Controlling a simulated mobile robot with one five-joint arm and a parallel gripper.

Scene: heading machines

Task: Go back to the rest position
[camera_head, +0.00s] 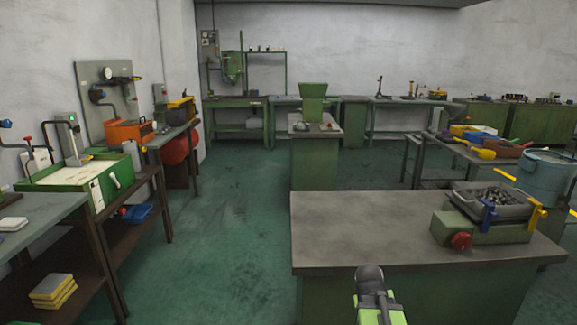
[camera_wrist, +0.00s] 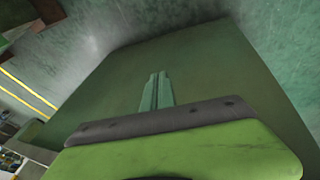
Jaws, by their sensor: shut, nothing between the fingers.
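My gripper (camera_wrist: 157,91) shows in the wrist view with its two thin green fingers together and nothing between them. Behind the fingers is a plain dark green surface, which looks like the side of the near workbench. In the head view part of my arm, green and black, shows at the bottom edge, in front of the near workbench (camera_head: 350,225). The gripper's fingers cannot be made out in the head view.
A green machine with a tray of small metal parts (camera_head: 495,203) stands at the bench's right end. A blue-grey drum (camera_head: 546,182) is beyond it. Benches (camera_head: 68,240) line the left wall. The green floor (camera_head: 215,235) between them is clear.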

